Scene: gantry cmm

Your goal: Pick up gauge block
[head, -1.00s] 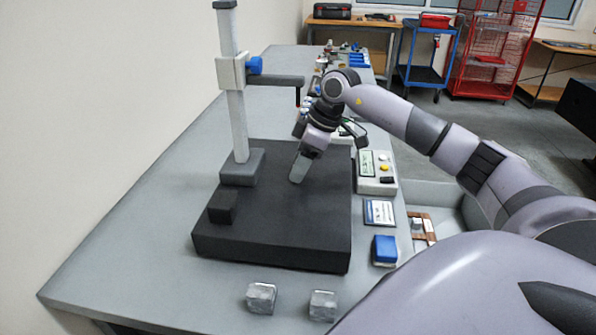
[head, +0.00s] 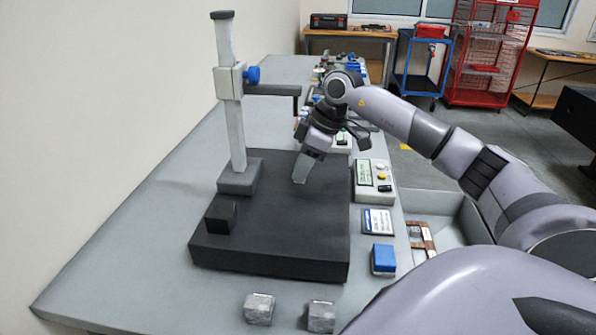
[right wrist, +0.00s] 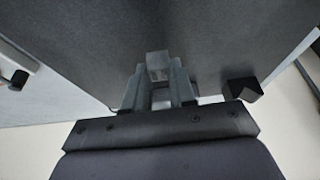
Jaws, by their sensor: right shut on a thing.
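My right gripper (head: 299,181) points down at the black surface plate (head: 265,262), right of the stand's column. In the right wrist view its fingers (right wrist: 160,88) are closed on a small grey gauge block (right wrist: 158,62), whose end sticks out between the fingertips over the dark plate. In the head view the block cannot be told apart from the fingertips. I cannot tell whether it touches the plate. My left gripper is not in view.
The height stand (head: 236,135) has an arm reaching right, near my right gripper. A black block (head: 221,215) sits on the plate. Two metal cubes (head: 259,309) (head: 321,316) stand in front. A display box (head: 372,180), a card (head: 378,221) and a blue-topped block (head: 383,259) line the right.

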